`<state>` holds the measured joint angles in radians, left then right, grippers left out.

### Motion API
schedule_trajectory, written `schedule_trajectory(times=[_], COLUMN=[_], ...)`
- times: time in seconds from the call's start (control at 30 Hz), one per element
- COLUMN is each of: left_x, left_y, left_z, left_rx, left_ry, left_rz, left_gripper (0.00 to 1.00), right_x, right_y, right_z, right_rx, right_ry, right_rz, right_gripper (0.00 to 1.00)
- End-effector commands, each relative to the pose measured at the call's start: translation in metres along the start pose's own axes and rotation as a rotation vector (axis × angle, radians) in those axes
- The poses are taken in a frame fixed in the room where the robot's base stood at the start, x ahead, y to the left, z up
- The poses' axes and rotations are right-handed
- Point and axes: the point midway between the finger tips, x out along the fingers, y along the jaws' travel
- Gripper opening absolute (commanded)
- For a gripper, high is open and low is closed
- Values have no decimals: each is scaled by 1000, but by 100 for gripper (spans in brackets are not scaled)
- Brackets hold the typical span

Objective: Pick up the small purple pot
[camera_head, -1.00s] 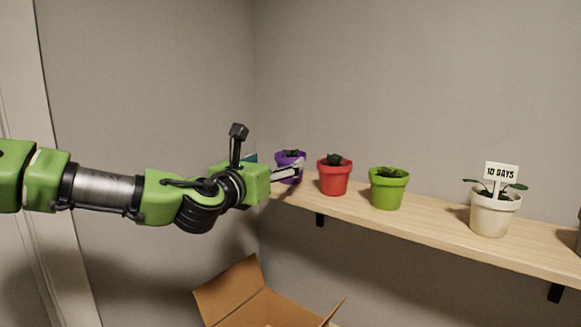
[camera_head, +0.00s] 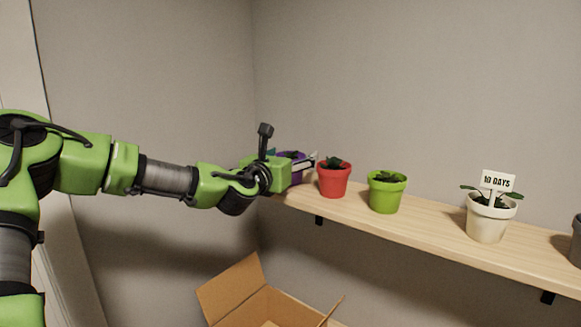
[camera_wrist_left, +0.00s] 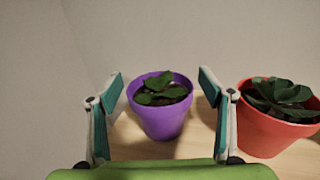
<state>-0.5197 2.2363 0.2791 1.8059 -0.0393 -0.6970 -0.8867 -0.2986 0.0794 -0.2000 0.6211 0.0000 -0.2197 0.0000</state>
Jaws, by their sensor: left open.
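The small purple pot (camera_wrist_left: 160,119) stands upright on the wooden shelf and holds a green leafy plant. In the left wrist view it sits between the open fingers of my left gripper (camera_wrist_left: 160,90), with a gap on each side. In the head view my left gripper (camera_head: 306,162) is at the left end of the shelf, and it hides much of the purple pot (camera_head: 296,178). My right gripper is not in view.
The shelf (camera_head: 420,226) also carries a red pot (camera_head: 334,182) close right of the purple one, a green pot (camera_head: 386,195), a white pot (camera_head: 487,222) with a "10 DAYS" sign, and a dark pot at the right edge. An open cardboard box (camera_head: 232,288) is below.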

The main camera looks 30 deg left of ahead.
Motion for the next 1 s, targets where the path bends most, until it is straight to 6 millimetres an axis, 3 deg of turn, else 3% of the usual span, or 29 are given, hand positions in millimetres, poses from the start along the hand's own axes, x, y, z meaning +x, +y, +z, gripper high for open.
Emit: schedule_trajectory(times=[0.27, 0.43, 0.77, 1.0], left_x=[2, 2, 2, 2], left_y=[0, 0, 0, 0], left_z=[0, 0, 2, 23], left_rx=[-1, -1, 0, 2], left_ry=[-1, -1, -3, -6], left_rz=[0, 0, 0, 0], left_gripper=[70, 26, 26, 26], right_x=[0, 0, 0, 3], right_y=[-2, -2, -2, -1], right_z=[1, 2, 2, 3], right_rx=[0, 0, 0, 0], right_ry=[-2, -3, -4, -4], right_rz=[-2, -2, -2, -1], right_gripper=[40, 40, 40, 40])
